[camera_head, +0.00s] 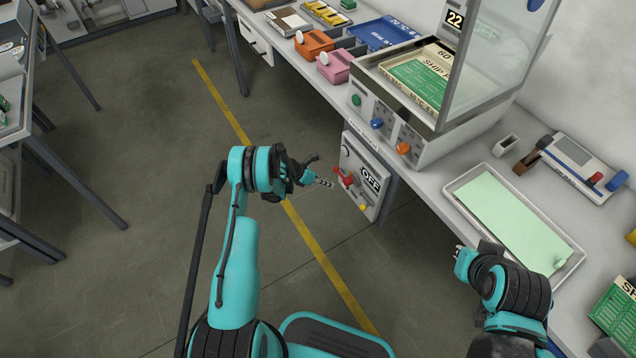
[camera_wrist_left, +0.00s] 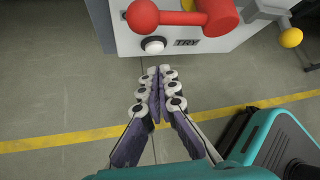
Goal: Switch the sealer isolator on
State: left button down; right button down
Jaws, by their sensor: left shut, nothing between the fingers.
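The isolator is a grey box (camera_head: 362,186) mounted under the bench, with a plate reading OFF (camera_head: 371,178). A red handle (camera_head: 345,179) sticks out of its front, left of the plate. In the left wrist view the red handle (camera_wrist_left: 192,16) is close above the fingertips, with a white button (camera_wrist_left: 153,45) and a TRY label below it. My left gripper (camera_head: 328,183) is shut and empty, its tips just short of the box and apart from the handle. My right gripper (camera_head: 462,262) is by the bench's front edge; its fingers are too unclear to judge.
A yellow-knobbed lever (camera_wrist_left: 291,38) sits on the box's right side. Above stands a glass-fronted machine (camera_head: 400,110) with green, blue and orange knobs. A white tray with a green sheet (camera_head: 575,262) lies on the bench at right. The floor left of the box is clear.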

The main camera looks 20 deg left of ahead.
pick_arm(q)
jog(key=shift+w+r, duration=0.55)
jog(key=shift+r, duration=0.35)
jog(key=shift+w+r, duration=0.55)
jog(key=shift+r, duration=0.35)
jog(key=shift+r+m+t+y, duration=0.3)
jog(key=shift+t+y, duration=0.1)
jog(key=shift+y, duration=0.2)
